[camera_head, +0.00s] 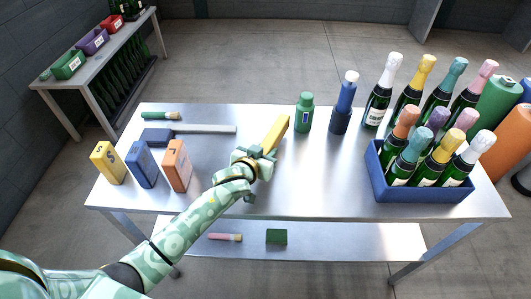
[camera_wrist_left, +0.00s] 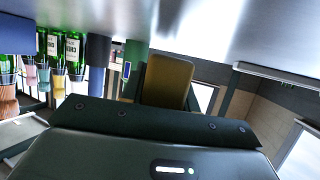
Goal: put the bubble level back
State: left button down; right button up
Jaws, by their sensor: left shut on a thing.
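The bubble level appears to be the long yellow bar (camera_head: 277,130) at the middle of the table. My left gripper (camera_head: 262,158) is shut on its near end, and the bar points away toward the upper right in the head view. In the left wrist view the bar shows as a brownish-yellow block (camera_wrist_left: 168,82) just beyond the gripper's dark body. The held end is hidden by the fingers. I cannot tell whether the bar touches the table. My right gripper is not in view.
A green bottle (camera_head: 304,114) and a blue white-capped bottle (camera_head: 343,105) stand right of the bar. A blue crate (camera_head: 425,194) of foiled bottles is farther right. Yellow (camera_head: 107,163), blue (camera_head: 142,164) and orange (camera_head: 177,165) boxes, a blue-headed tool (camera_head: 160,136) and a green brush (camera_head: 160,116) lie left.

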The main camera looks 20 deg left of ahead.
pick_arm(q)
jog(key=shift+r, duration=0.25)
jog(key=shift+f, duration=0.45)
jog(key=shift+s+f, duration=0.15)
